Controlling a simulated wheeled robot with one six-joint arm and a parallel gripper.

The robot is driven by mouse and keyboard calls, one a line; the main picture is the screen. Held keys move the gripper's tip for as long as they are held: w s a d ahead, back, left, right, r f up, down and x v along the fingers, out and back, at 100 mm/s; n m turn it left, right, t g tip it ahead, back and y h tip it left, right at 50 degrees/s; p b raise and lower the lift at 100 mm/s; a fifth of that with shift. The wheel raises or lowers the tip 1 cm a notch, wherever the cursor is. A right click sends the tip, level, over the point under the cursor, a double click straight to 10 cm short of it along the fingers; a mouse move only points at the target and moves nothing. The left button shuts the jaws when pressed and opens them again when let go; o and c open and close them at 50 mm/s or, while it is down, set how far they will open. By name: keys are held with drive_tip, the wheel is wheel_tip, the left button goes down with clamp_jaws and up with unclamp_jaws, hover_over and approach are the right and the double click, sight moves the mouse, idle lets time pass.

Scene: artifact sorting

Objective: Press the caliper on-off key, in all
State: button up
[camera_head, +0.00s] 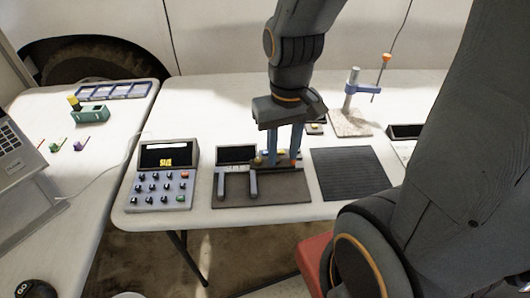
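The caliper (253,185) lies on a dark mat (285,192) on the table, with two grey jaws pointing to the front and a dark display (237,154) at its back left. Small coloured keys show along its bar to the right of the display, but which one is the on-off key I cannot tell. My gripper (283,160) points down over the right part of the caliper. Its two blue fingers stand apart with nothing held between them. The fingertips are at or just above the key row; touching I cannot tell. The fingers hide part of the keys.
A keypad device (163,188) with a lit yellow readout stands to the left. A ribbed black mat (348,175) lies to the right. A post stand (351,95) rises behind it. A green holder (90,114) and a blue tray (112,91) stand on the left table.

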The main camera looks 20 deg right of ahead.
clamp_jaws()
idle(1.5)
